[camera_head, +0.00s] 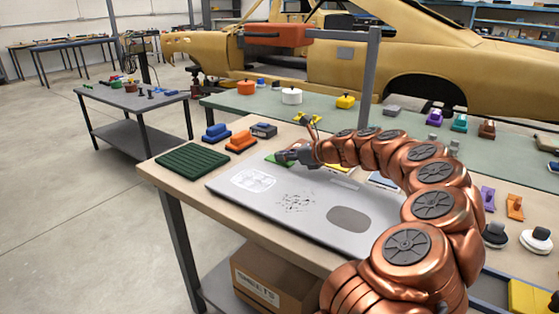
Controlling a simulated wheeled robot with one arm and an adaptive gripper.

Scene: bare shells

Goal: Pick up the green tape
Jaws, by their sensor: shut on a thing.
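The green tape (271,159) shows as a small bright green piece at the fingertips of my gripper, above the far edge of the grey metal sheet on the workbench. Most of it is hidden behind the fingers. My gripper (283,158) reaches in from the right, pointing left, and is shut on the green tape. I cannot tell whether the tape still touches the surface under it.
A dark green ribbed mat (191,165) lies at the bench's left corner. Blue (216,132) and orange (241,141) blocks stand behind it. The grey sheet (310,226) is mostly clear. A grey post (370,80) rises behind my arm. A cardboard box (272,283) sits below.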

